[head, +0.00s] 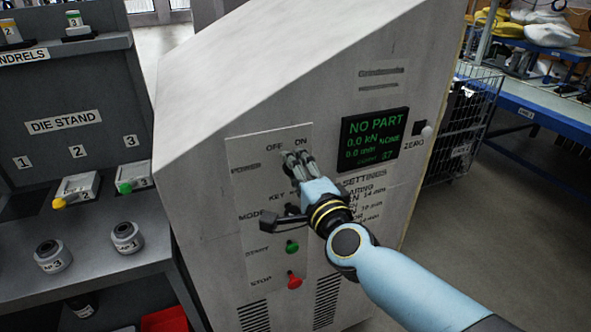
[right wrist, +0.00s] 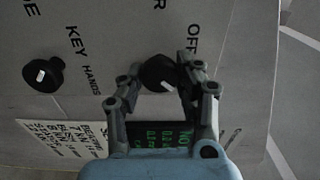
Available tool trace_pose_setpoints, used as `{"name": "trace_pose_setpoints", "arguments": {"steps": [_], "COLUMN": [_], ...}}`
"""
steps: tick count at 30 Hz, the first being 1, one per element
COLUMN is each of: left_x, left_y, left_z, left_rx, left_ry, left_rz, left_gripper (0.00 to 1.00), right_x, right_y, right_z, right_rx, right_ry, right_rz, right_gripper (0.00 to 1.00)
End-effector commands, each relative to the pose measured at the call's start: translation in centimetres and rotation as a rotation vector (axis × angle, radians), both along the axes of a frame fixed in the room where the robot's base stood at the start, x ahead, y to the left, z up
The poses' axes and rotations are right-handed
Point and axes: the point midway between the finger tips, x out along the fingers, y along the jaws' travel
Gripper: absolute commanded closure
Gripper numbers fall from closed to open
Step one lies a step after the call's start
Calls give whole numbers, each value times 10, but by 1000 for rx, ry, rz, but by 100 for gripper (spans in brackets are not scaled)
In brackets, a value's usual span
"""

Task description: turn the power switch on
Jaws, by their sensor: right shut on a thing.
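The power switch is a black knob (right wrist: 158,72) just under the OFF label in the right wrist view. In the head view it is hidden behind my fingers, in the POWER row below the OFF and ON labels on the control panel (head: 242,150). My right gripper (head: 293,157) reaches the panel there. In the right wrist view its two fingers (right wrist: 162,70) close around the knob from both sides. My left gripper is not in view.
A lit display (head: 374,137) reads NO PART, right of my gripper. Below are a green START button (head: 292,246) and a red STOP button (head: 294,280). Another black knob (right wrist: 43,74) is near the KEY label. A die stand (head: 60,90) stands left; a wire cart (head: 462,125) stands right.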

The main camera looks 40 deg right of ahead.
Motion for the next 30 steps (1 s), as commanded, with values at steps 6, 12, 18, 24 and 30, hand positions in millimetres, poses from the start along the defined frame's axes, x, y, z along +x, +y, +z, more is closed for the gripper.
{"name": "trace_pose_setpoints", "arguments": {"steps": [6, 12, 18, 24, 30], "left_x": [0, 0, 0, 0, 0], "left_y": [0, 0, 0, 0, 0], "left_z": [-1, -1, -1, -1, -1], "left_rx": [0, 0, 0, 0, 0], "left_ry": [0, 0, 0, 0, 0], "left_rz": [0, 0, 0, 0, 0], "left_gripper": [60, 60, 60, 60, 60], "right_x": [0, -1, -1, 0, 0], "right_y": [0, 0, 0, 0, 0], "right_z": [-1, -1, -1, -1, -1], "right_rx": [40, 49, 49, 48, 47], "right_ry": [-9, -10, -10, -10, -10], "right_rz": [0, 0, 0, 0, 0], "right_gripper": [98, 98, 98, 45, 42]}}
